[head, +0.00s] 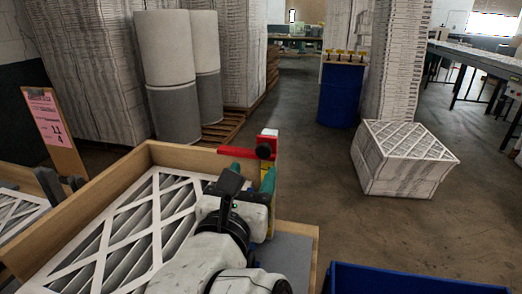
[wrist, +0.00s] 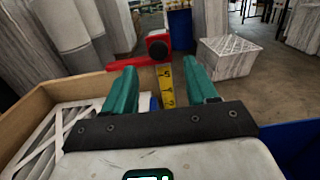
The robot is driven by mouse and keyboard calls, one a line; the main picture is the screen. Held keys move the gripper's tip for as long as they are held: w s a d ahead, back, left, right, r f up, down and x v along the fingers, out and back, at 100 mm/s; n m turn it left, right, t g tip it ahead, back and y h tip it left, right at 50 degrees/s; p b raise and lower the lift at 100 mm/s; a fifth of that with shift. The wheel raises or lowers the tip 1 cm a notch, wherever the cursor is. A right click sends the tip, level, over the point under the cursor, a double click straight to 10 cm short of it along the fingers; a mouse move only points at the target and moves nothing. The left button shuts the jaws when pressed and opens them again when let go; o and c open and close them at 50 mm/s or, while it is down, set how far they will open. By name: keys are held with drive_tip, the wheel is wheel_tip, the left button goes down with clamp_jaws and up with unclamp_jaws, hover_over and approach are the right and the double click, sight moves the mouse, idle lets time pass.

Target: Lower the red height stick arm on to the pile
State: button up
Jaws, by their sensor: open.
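The filter pile (head: 120,235), white lattice over grey pleats, lies inside an open wooden box; it also shows in the wrist view (wrist: 45,140). The red height stick arm (head: 238,153) reaches left from a yellow marked stick at the box's back right corner. In the wrist view the red arm (wrist: 126,62) appears above the box's back edge, with a round black knob (wrist: 158,49) at its stick end. My gripper (wrist: 159,68) is open, its green fingers either side of the yellow stick (wrist: 166,88) in the picture, below the knob. Contact cannot be told.
The wooden box wall (head: 185,153) rises around the pile. A signboard (head: 52,130) stands left. A blue bin (head: 410,280) is at front right. A boxed filter stack (head: 400,160), blue drum (head: 340,95) and grey rolls (head: 165,75) stand behind. Floor between them is clear.

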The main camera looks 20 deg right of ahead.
sight(262, 151)
drive_tip(key=x, duration=0.3)
drive_tip(key=p+x, duration=0.1)
drive_tip(key=x, duration=0.6)
drive_tip(key=shift+w+f, duration=0.35)
drive_tip(key=shift+w, duration=0.05)
clamp_jaws()
